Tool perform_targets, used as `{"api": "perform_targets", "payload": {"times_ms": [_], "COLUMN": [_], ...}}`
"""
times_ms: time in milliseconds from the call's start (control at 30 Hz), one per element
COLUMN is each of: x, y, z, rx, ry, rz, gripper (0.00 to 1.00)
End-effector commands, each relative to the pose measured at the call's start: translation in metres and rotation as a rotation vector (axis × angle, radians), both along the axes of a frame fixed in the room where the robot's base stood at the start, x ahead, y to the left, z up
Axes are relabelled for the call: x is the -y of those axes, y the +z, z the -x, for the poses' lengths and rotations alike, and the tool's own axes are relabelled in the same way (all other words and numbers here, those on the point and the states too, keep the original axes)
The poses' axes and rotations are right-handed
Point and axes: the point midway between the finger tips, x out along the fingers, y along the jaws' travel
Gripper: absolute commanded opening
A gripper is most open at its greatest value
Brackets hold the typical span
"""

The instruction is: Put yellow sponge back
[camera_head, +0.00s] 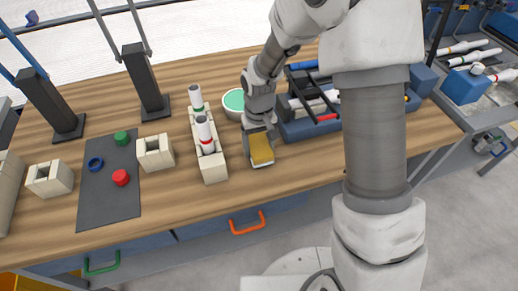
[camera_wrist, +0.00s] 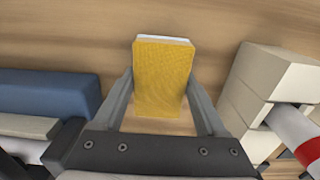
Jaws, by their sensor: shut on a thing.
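The yellow sponge (camera_head: 261,149) is a flat block with a pale edge. It also shows in the wrist view (camera_wrist: 163,77), between the two fingers of my gripper. My gripper (camera_head: 259,137) is shut on the sponge, over the front part of the wooden table. In the wrist view my gripper (camera_wrist: 163,105) has one finger along each side of the sponge. I cannot tell whether the sponge touches the table top.
A blue tray (camera_head: 294,130) with tools is to the right. The table front is clear.

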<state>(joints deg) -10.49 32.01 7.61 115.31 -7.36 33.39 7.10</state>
Motion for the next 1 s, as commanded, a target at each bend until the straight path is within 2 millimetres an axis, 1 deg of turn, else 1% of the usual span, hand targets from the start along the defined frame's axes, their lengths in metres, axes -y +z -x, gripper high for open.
{"api": "perform_targets", "payload": {"times_ms": [33,67,300,433,467,500,600,867,967,1000], "x": [0.000,0.000,0.000,0.000,0.000,0.000,0.000,0.000,0.000,0.000], "y": [-0.009,-0.011,-0.011,-0.016,-0.015,-0.014,-0.014,-0.012,-0.005,0.001], "z": [0.001,0.001,0.000,0.000,0.000,0.000,0.000,0.000,0.000,-0.001], "rx": [-0.004,-0.003,0.000,0.000,0.000,0.000,0.000,0.000,0.002,0.002], "ry": [0.000,0.000,0.000,0.000,0.000,0.000,0.000,0.000,0.000,0.000], "rz": [0.001,0.001,0.000,0.000,0.000,0.000,0.000,0.000,-0.001,-0.001], "gripper": [0.30,0.30,0.30,0.30,0.78,0.85,1.00,1.00,1.00,1.00]}}
